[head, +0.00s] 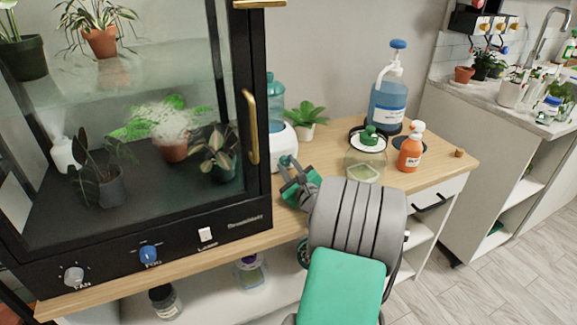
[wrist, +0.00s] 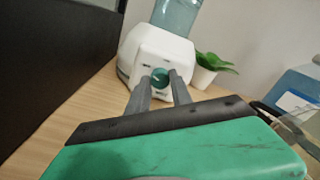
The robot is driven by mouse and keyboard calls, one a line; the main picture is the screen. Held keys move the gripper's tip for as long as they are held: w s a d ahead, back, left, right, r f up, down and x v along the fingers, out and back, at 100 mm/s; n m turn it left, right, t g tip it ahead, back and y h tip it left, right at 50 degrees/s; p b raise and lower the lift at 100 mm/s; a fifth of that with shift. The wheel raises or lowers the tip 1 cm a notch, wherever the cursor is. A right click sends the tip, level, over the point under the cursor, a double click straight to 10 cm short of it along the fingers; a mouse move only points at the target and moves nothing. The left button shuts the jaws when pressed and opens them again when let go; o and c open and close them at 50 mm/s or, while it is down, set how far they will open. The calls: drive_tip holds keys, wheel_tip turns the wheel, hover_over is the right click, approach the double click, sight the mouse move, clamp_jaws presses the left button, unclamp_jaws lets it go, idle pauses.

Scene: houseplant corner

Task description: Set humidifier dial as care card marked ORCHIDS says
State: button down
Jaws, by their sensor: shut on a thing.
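The humidifier (head: 281,141) is white with a blue-green tank and stands on the wooden top just right of the glass cabinet. It also shows in the wrist view (wrist: 142,45). Its round teal dial (wrist: 159,77) is on the front face, with small dark marks around it that are too small to read. My gripper (wrist: 160,84) is shut on the dial, one finger at each side. In the head view my gripper (head: 289,163) reaches the humidifier's front and hides the dial. No care card marked ORCHIDS can be made out.
The black-framed glass cabinet (head: 256,215) stands close on the left, with a brass handle (head: 249,127). A small potted plant (head: 307,122) is right of the humidifier. A glass jar (head: 365,160), an orange spray bottle (head: 411,148) and a blue pump bottle (head: 388,98) stand further right.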

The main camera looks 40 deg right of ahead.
drive_tip(key=shift+r+p, duration=0.1)
drive_tip(key=shift+p, duration=0.35)
drive_tip(key=m+p, duration=0.3)
drive_tip(key=p, duration=0.2)
drive_tip(key=shift+r+m, duration=0.3)
drive_tip(key=shift+m, duration=0.1)
drive_tip(key=m+p, duration=0.2)
drive_tip(key=p, duration=0.2)
drive_tip(key=shift+m, duration=0.3)
drive_tip(key=m+p, duration=0.4)
drive_tip(key=p, duration=0.1)
drive_tip(key=shift+f, duration=0.1)
drive_tip(key=shift+d+f+m+y+p, duration=0.15)
drive_tip(key=shift+m+y+p, duration=0.25)
drive_tip(key=shift+m+p, duration=0.8)
drive_tip(key=shift+f+m, duration=0.1)
drive_tip(key=shift+m, duration=0.3)
drive_tip(key=c, duration=1.1)
unclamp_jaws()
drive_tip(key=shift+c, duration=0.2)
